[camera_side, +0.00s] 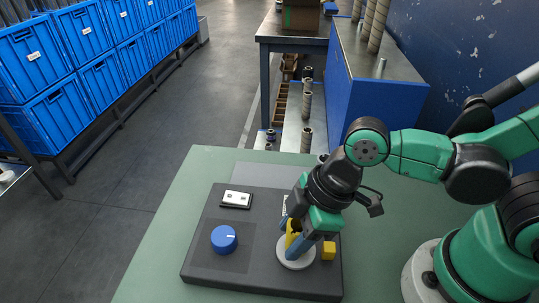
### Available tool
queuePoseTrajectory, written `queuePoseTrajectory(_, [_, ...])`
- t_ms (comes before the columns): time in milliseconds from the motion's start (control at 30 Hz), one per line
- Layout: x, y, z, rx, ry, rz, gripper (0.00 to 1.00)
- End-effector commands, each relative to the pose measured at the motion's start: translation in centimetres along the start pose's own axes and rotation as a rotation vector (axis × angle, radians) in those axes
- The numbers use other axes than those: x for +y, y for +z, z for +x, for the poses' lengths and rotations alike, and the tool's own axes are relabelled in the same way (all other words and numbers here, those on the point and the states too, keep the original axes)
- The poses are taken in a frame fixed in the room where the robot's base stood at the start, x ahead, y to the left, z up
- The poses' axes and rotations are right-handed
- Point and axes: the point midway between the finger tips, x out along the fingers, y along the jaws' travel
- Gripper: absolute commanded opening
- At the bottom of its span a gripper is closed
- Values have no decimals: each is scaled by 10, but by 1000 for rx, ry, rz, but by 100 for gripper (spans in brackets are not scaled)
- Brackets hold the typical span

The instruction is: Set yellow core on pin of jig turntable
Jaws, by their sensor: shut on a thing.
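My gripper (296,243) points down over the dark jig board, with its blue fingers shut on the yellow core (292,230). The core is partly hidden between the fingers. Directly below is a round pale disc, which looks like the jig turntable (294,264). The fingertips and the core's lower end are at or just above the disc. The pin is hidden, so I cannot tell whether the core is around it or above it.
The dark board (205,262) lies on a green table (150,262). It carries a blue knob (224,239), a small black-and-white panel (236,199) and a small yellow block (328,250) close right of the disc. The table's left side is clear.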

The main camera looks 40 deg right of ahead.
Motion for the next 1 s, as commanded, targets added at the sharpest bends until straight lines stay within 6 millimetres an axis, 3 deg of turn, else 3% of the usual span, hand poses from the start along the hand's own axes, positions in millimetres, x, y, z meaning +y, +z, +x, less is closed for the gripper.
queuePoseTrajectory(867, [0, 2, 4, 0, 0, 0, 0])
queuePoseTrajectory(900, [0, 2, 4, 0, 0, 0, 55])
queuePoseTrajectory(1000, [0, 2, 4, 0, 0, 0, 83])
